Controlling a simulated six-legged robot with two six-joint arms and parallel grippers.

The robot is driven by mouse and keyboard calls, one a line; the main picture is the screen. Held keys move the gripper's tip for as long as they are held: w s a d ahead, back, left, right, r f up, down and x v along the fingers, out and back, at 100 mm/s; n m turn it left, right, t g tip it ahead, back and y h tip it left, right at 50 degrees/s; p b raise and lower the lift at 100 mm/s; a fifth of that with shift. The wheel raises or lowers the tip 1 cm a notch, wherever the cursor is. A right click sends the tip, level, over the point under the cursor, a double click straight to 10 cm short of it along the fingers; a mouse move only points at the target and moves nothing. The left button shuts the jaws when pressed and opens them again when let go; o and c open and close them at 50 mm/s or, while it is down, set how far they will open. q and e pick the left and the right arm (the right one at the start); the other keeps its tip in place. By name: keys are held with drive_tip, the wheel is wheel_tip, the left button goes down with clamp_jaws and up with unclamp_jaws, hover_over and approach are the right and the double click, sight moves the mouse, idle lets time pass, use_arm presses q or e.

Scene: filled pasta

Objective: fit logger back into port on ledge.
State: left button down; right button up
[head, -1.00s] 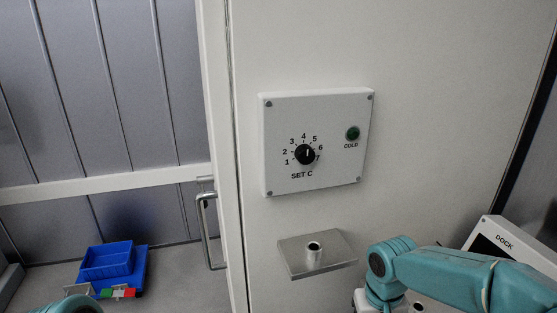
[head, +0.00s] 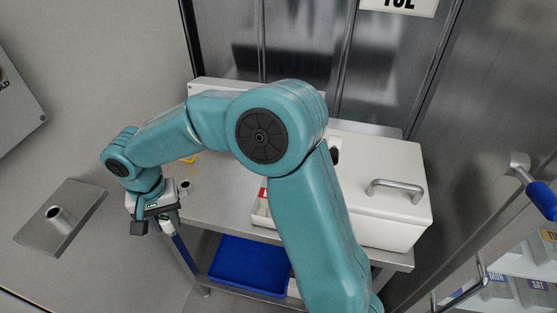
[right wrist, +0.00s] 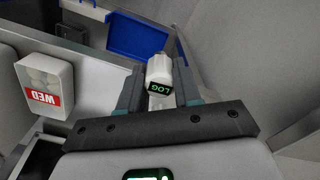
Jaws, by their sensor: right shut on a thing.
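The logger (right wrist: 160,72) is a small white block with a dark face and green "LOG" letters. In the right wrist view it sits between the two fingers of my right gripper (right wrist: 157,88), which is shut on it. In the head view my right gripper (head: 157,222) points down, right of the ledge (head: 82,212) and apart from it. The logger is mostly hidden by the gripper in the head view. My left gripper is out of view.
A metal table (head: 225,180) stands right of the gripper, bearing a white box (head: 405,222) with a handle. A blue bin (head: 250,265) sits below. The right wrist view shows a white "WED" container (right wrist: 45,85). Open shelves (head: 515,290) are at lower right.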

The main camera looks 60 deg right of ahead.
drive_tip(key=s+d+r+m, duration=0.2)
drive_tip(key=d+r+m, duration=0.35)
drive_tip(key=d, duration=0.55)
drive_tip(key=s+d+r+m, duration=0.35)
drive_tip(key=d+m, duration=0.25)
drive_tip(key=d, duration=0.4)
drive_tip(key=s+d+r+m, duration=0.1)
drive_tip(key=d+r+m, duration=0.45)
drive_tip(key=d, duration=0.55)
drive_tip(key=shift+m, duration=0.8)
drive_tip(key=s+f, duration=0.1)
drive_tip(key=f, duration=0.6)
drive_tip(key=d+f, duration=0.1)
drive_tip(key=f, duration=0.6)
drive_tip(key=s+d+f+p, duration=0.1)
drive_tip(key=f, duration=0.6)
drive_tip(key=shift+s+f, duration=0.25)
drive_tip(key=shift+s, duration=0.05)
drive_tip(key=shift+a, duration=0.1)
